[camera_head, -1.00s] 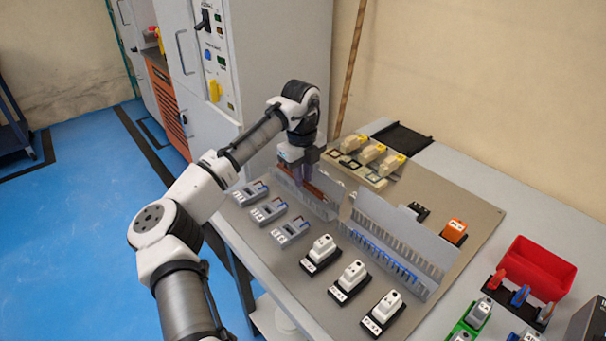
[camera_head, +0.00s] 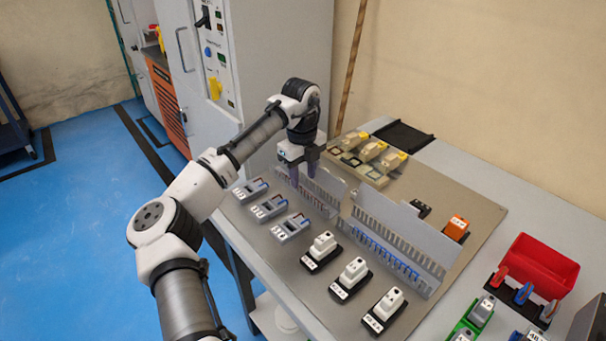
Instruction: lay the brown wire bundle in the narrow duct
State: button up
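The narrow duct (camera_head: 331,188), a grey slotted channel, stands on the panel left of a longer grey duct (camera_head: 421,240). A thin reddish-brown strip, apparently the brown wire bundle (camera_head: 317,201), shows low between the narrow duct's walls; the slotted wall and my fingers partly hide it. My gripper (camera_head: 303,177) points down over the left end of the narrow duct. Its two dark purple fingers appear apart, with nothing seen held between them. Whether the fingertips touch the duct or the bundle cannot be told.
Blue wires (camera_head: 385,249) lie in the longer duct. Grey terminal blocks (camera_head: 270,207) and white-topped blocks (camera_head: 351,275) line the panel's front. Beige parts with yellow ends (camera_head: 372,152) stand behind the narrow duct. A red bin (camera_head: 540,268) is at the right.

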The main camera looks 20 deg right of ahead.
notch_tip(320, 180, up, 14)
jog(key=shift+a+f, duration=0.15)
jog(key=shift+f, duration=0.05)
jog(key=shift+s, duration=0.1)
dwell(0.5)
